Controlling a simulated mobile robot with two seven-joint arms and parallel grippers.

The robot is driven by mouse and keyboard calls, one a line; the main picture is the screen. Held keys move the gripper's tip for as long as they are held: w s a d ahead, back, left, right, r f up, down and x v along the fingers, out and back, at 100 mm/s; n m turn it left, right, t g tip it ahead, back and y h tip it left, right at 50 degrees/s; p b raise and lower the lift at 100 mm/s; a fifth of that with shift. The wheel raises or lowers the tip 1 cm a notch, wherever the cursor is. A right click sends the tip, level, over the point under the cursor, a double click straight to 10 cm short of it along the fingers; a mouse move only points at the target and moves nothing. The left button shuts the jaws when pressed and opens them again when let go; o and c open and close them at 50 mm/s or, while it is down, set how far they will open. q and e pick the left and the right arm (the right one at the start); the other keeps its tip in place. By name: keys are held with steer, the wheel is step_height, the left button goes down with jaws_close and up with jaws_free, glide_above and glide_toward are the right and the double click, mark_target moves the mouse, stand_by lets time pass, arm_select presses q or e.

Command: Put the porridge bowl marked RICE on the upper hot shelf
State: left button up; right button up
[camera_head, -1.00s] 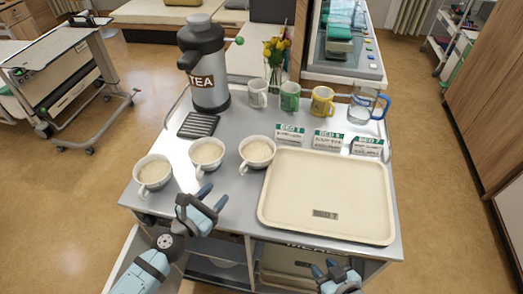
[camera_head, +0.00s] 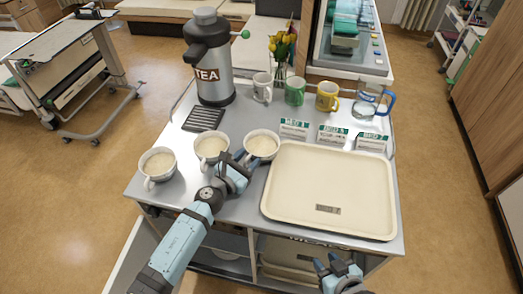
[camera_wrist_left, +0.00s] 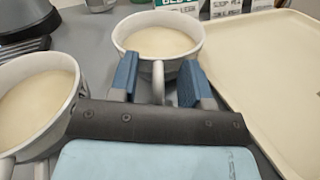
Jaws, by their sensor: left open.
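Three white handled bowls of pale porridge stand on the grey trolley top: a left bowl (camera_head: 158,163), a middle bowl (camera_head: 211,146) and a right bowl (camera_head: 262,144). No RICE mark is legible on any of them. My left gripper (camera_head: 236,161) is open at the near side of the right bowl. In the left wrist view its fingers (camera_wrist_left: 157,84) stand either side of that bowl's handle (camera_wrist_left: 158,82); contact is unclear. My right gripper (camera_head: 328,262) is open and empty at the bottom edge. Shelves (camera_head: 222,243) show under the trolley top; which is the upper hot shelf is unclear.
A cream tray (camera_head: 330,225) fills the trolley's right side. Bed cards (camera_head: 332,134), mugs (camera_head: 294,90), a glass jug (camera_head: 366,103), a TEA flask (camera_head: 212,75) and a black grille (camera_head: 203,118) stand behind. The front-left trolley top is partly clear.

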arm_select(q)
steer(key=shift+s, duration=0.1)
jaws_close()
steer(key=shift+a, duration=0.1)
